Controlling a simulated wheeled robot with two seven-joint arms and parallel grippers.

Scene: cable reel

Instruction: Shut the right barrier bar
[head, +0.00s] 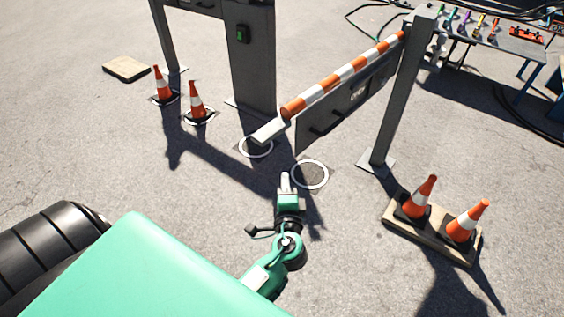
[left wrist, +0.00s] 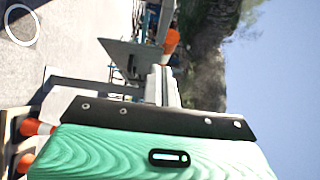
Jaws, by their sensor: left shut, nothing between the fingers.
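The right barrier bar (head: 345,75), striped orange and white, runs from a grey post (head: 400,95) on the right to a pale free end (head: 269,131) nearer me. A dark grey panel (head: 350,98) with a black handle (head: 327,123) hangs below it. The bar stands at an angle, its free end apart from the left grey post (head: 252,60). My left gripper (head: 284,181) is shut and empty, in front of the panel and apart from it in the picture. A grey panel (left wrist: 130,58) also shows in the left wrist view. My right gripper is not in view.
Two cones (head: 197,100) stand by the left post. White rings (head: 310,174) mark the ground below the bar. A table (head: 510,40) with tools is at the back right. Open pavement lies left.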

